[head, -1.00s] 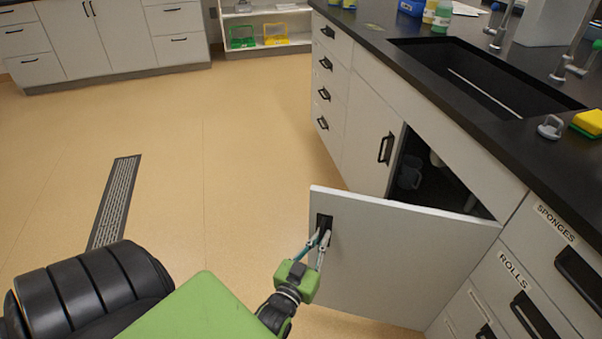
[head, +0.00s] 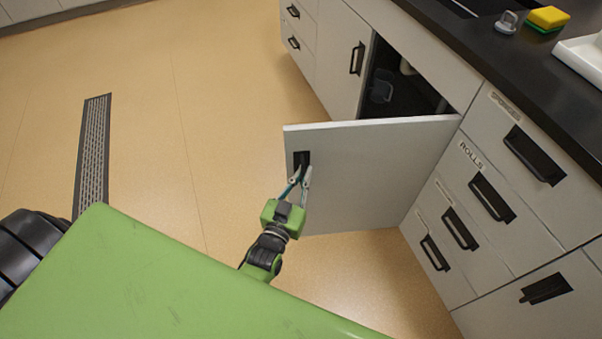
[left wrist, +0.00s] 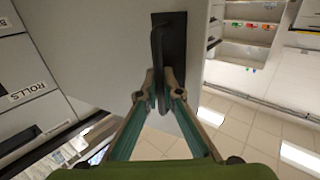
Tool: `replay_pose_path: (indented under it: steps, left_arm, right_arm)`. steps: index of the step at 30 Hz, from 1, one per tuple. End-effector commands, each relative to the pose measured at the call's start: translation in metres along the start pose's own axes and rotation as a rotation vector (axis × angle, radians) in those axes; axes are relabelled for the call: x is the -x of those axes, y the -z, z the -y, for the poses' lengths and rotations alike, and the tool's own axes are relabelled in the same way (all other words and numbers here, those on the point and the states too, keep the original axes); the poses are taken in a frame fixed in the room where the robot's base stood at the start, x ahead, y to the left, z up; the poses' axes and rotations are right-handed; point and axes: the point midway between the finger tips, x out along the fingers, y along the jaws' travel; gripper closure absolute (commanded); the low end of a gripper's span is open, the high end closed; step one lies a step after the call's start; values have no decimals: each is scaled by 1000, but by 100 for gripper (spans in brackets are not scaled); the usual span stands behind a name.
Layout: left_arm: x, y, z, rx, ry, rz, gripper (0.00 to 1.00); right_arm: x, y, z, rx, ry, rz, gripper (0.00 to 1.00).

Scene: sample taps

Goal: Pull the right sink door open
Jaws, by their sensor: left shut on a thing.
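The right sink door (head: 370,170) stands wide open, swung out from the cabinet front. Its dark handle (head: 302,158) is near the free edge. My left gripper (head: 302,182) is at that handle, with its fingers shut on it. In the left wrist view the handle (left wrist: 158,50) runs down between the two fingertips (left wrist: 159,92) of the left gripper. The left sink door (head: 343,60) is closed. The dark inside of the sink cabinet (head: 395,85) shows behind the open door. My right gripper is in neither current view.
Drawers labelled "SPONGES" (head: 520,140) and "ROLLS" (head: 480,195) stand right of the open door. A yellow and green sponge (head: 547,18) lies on the black counter (head: 480,45). The floor (head: 190,130) left of the door is clear, with a flat drain grate (head: 92,150).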

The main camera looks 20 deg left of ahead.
Motion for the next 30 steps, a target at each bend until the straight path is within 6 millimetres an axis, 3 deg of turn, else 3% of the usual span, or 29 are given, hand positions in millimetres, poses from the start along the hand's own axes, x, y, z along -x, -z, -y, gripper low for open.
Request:
replay_pose_path:
  steps: [2,3,14,17,30]
  left_arm:
    - [0,1,2,-3,3,-2,100]
    - [0,1,2,-3,3,-2,87]
    - [5,-1,1,0,2,1,87]
    - [16,-1,1,0,2,2,87]
    - [100,-1,2,-1,3,1,87]
  right_arm:
    - [0,0,0,0,0,0,60]
    - [0,0,0,0,0,0,60]
    - [0,-1,1,-1,2,4,60]
    - [0,-1,1,-1,2,3,60]
    - [0,-1,0,0,1,2,60]
